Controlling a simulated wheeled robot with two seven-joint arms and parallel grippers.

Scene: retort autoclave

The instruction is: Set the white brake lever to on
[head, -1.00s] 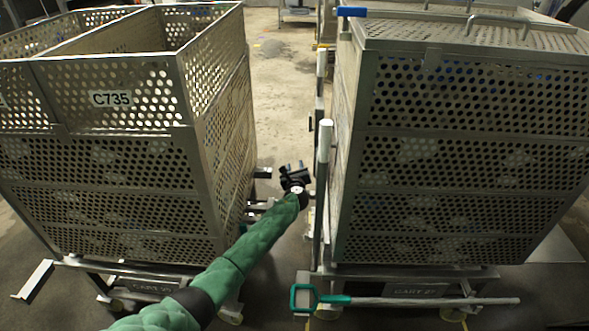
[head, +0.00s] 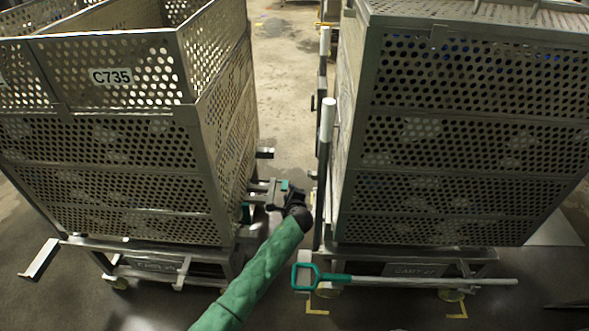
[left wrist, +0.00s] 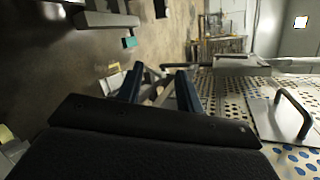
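Two upright rods with white grips stand along the left side of the right cart in the head view, a near one (head: 328,120) and a far one (head: 324,42). I cannot tell for sure which part is the brake lever. My left gripper (head: 289,191) is low in the gap between the two carts, left of the near rod. In the left wrist view its two dark fingers (left wrist: 158,88) are apart, with no clearly held object between them. A small pale piece (left wrist: 114,78) shows beside the fingers there. My right gripper is not in view.
The perforated left cart (head: 110,145) marked C735 and perforated right cart (head: 460,145) leave a narrow gap. A teal-tipped bar shows in the left wrist view (left wrist: 129,42). A teal-handled pole (head: 400,282) lies across the right cart's front. Floor behind the gap is clear.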

